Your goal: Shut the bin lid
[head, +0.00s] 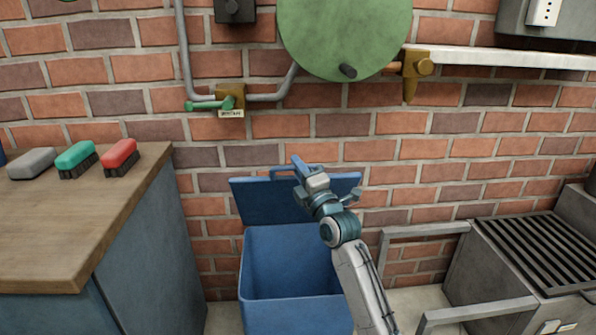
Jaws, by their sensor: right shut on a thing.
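The blue bin (285,272) stands on the floor against the brick wall. Its open top faces up, and its front right part is hidden behind my right arm. The blue lid (262,203) is raised and stands up at the back of the bin. My right gripper (303,174) is at the lid's upper edge, shut on the blue lid handle (297,163). My left gripper is not in view.
A wooden-topped counter (85,230) with several brushes stands at the left. A grey machine with a slatted top (535,250) and a metal frame (425,231) are at the right. A green disc (345,35) and pipes hang on the wall above.

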